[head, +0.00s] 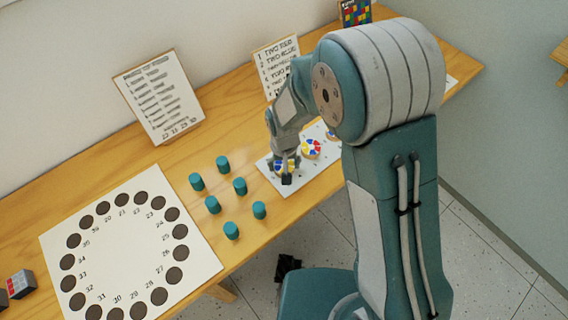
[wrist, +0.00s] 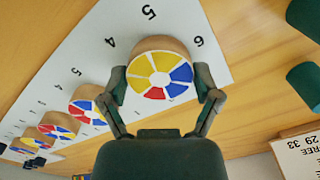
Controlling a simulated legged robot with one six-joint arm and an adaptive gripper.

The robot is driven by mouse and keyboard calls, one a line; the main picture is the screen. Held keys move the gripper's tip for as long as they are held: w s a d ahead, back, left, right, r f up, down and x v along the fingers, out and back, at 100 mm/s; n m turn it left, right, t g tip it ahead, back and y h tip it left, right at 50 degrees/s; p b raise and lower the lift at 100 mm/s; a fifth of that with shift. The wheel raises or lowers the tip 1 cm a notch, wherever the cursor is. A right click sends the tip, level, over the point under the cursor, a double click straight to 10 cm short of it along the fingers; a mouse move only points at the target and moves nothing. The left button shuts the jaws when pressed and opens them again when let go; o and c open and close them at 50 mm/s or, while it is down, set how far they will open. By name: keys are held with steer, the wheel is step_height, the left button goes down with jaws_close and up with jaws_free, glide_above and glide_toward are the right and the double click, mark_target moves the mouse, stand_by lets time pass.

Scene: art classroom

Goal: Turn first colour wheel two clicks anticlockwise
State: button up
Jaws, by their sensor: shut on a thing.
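In the wrist view, a round colour wheel (wrist: 160,76) with yellow, blue and red wedges on a wooden knob sits between the two fingers of my gripper (wrist: 164,92). The fingers are shut on its sides. It is the end wheel of a row on a white numbered board (wrist: 205,35). The numbers 4, 5 and 6 show around it. In the head view my gripper (head: 287,172) is over the left end of the board (head: 270,183) and partly hides this wheel. A second wheel (wrist: 86,103) stands beside it, and further wheels (wrist: 56,125) follow.
Several teal cylinders (head: 239,186) stand on the wooden table left of the board. A large white sheet (head: 205,258) with a ring of dark numbered circles lies further left. Two text cards (head: 160,97) lean along the wall. My arm hides the board's right part.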

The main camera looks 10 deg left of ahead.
steer(key=n, duration=0.7)
steer(key=shift+w+a+r, duration=0.1)
steer(key=shift+w+r, duration=0.05)
steer(key=shift+w, duration=0.05)
steer(key=n, duration=0.4)
steer(key=shift+n, duration=1.9)
steer(key=o, duration=0.9)
steer(key=shift+o, duration=0.2)
